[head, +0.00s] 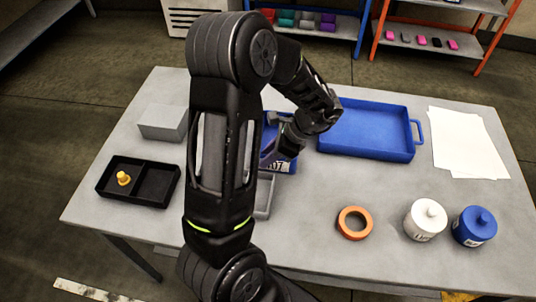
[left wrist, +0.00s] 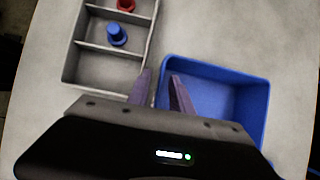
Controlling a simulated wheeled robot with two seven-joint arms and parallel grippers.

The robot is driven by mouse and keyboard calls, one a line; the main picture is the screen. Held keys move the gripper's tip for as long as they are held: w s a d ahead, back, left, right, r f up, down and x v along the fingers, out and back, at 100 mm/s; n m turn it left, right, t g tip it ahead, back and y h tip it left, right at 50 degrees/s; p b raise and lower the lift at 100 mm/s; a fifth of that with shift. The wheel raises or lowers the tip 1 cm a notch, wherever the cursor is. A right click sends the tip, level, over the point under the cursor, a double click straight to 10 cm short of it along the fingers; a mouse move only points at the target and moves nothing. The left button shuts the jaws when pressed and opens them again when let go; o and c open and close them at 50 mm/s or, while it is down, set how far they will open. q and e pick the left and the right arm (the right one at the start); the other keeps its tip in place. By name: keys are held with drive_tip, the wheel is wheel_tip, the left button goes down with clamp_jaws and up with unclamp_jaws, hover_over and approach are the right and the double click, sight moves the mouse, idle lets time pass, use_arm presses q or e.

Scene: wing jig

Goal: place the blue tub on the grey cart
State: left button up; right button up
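The blue tub (head: 284,166) stands on the grey table, partly hidden behind my left arm in the head view; a label shows on its front. In the left wrist view the tub (left wrist: 232,95) is open and looks empty. My left gripper (left wrist: 160,76) is at the tub's left wall. Its two fingers are apart, one on each side of the wall's edge, with a visible gap; contact is unclear. I cannot identify a grey cart in either view. My right gripper is not in view.
A grey divided tray (left wrist: 104,62) with red and blue knobs lies beside the tub. On the table (head: 330,205) are a blue tray (head: 362,130), papers (head: 465,145), an orange ring (head: 355,222), two jars, a grey box (head: 163,121) and a black tray (head: 140,181). Shelves stand behind.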

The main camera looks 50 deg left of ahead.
use_arm(q)
drive_tip(key=shift+r, duration=0.2)
drive_tip(key=v, duration=1.2)
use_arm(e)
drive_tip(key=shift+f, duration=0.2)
use_arm(q)
drive_tip(key=shift+a, duration=0.1)
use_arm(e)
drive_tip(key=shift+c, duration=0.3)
